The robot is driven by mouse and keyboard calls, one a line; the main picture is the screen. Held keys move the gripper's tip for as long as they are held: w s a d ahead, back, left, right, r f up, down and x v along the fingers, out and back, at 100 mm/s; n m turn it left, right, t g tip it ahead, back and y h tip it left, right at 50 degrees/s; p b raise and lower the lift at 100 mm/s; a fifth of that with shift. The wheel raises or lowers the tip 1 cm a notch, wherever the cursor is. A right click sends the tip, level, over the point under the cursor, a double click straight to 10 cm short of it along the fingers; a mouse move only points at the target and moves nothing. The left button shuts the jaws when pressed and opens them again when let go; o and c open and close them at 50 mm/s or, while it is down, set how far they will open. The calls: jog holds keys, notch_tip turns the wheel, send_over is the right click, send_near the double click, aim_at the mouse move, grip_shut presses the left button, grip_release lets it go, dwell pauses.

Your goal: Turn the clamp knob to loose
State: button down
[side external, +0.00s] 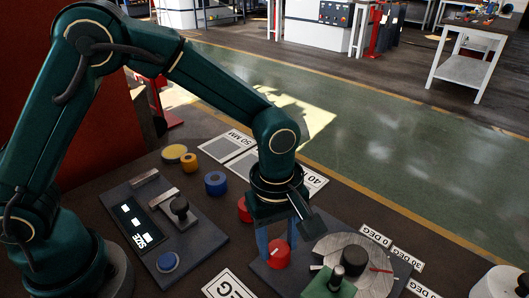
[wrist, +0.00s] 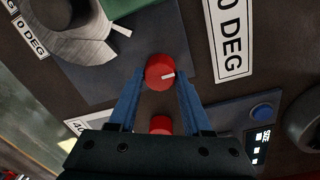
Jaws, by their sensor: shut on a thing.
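The red clamp knob (side external: 278,256) sits on the grey base plate of the bender, left of the round metal disc. In the wrist view my gripper (wrist: 160,80) is shut on the knob, one finger at each side.
A second red round piece (side external: 244,208) stands behind my gripper. The bender disc (side external: 352,252) with its green block (side external: 326,284) is close on the right. A panel with a blue button (side external: 168,262) and a black-knobbed lever (side external: 180,206) lies left. Angle labels (wrist: 229,38) lie around.

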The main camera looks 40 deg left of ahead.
aim_at(277, 248)
jog(key=shift+c, duration=1.7)
grip_release()
jog(key=shift+s+r, duration=0.1)
jog(key=shift+r, duration=2.5)
